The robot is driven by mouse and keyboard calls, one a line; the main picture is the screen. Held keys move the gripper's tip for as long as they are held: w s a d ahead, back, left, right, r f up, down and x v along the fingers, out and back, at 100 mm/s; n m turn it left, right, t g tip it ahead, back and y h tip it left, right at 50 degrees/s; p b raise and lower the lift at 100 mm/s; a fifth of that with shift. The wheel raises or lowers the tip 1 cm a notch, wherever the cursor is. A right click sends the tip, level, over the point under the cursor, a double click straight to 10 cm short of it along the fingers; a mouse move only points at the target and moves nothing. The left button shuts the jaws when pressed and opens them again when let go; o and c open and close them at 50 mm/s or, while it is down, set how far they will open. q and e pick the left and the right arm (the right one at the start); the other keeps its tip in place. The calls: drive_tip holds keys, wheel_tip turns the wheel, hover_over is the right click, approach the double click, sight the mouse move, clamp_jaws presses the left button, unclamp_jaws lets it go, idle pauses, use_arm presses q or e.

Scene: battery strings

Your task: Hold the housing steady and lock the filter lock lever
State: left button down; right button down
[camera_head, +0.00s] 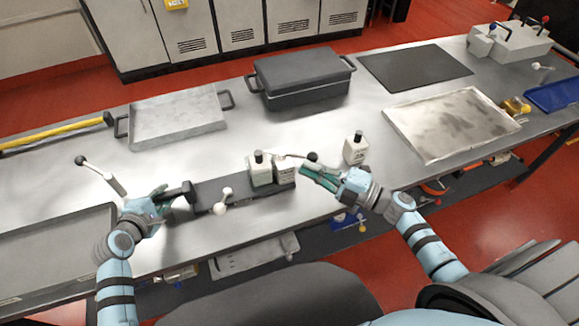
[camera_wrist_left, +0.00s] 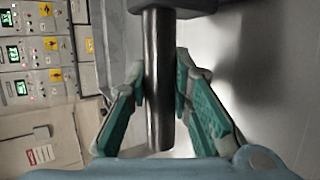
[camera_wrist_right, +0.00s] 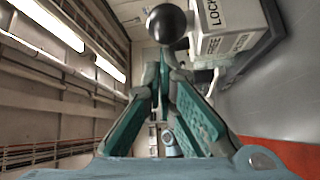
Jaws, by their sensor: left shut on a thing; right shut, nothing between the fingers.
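The housing (camera_head: 232,190) is a long dark grey body on the steel bench, with cream blocks (camera_head: 273,172) at its right end. My left gripper (camera_head: 168,197) is shut on the black handle (camera_wrist_left: 158,85) at the housing's left end, one finger on each side. The lock lever (camera_head: 290,155) is a thin light arm with a black ball knob (camera_wrist_right: 167,23), lying over the blocks and pointing right. A block marked LOCK and FREE (camera_wrist_right: 225,42) shows in the right wrist view. My right gripper (camera_head: 305,171) is shut and empty, just below the knob; contact cannot be told.
A separate cream block with a black cap (camera_head: 355,149) stands right of the knob. Another ball lever (camera_head: 100,174) stands left, near my left gripper. A grey tray (camera_head: 178,133), a dark lidded box (camera_head: 302,83) and a stained tray (camera_head: 450,124) lie behind.

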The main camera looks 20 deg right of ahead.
use_arm(q)
drive_tip(key=shift+s+f, duration=0.2)
drive_tip(key=shift+f, duration=0.2)
use_arm(e)
drive_tip(key=w+d, duration=0.1)
drive_tip(key=d, duration=0.1)
drive_tip(key=w+d, duration=0.2)
drive_tip(key=shift+a, duration=0.15)
use_arm(q)
drive_tip(key=c, duration=1.5)
unclamp_jaws()
drive_tip(key=shift+w, duration=0.1)
drive_tip(key=shift+o, duration=0.8)
drive_tip(key=shift+w, duration=0.2)
drive_tip(key=shift+r, duration=0.1)
use_arm(e)
drive_tip(key=v, duration=0.9)
drive_tip(key=shift+s+r, duration=0.15)
drive_tip(key=shift+r, duration=0.25)
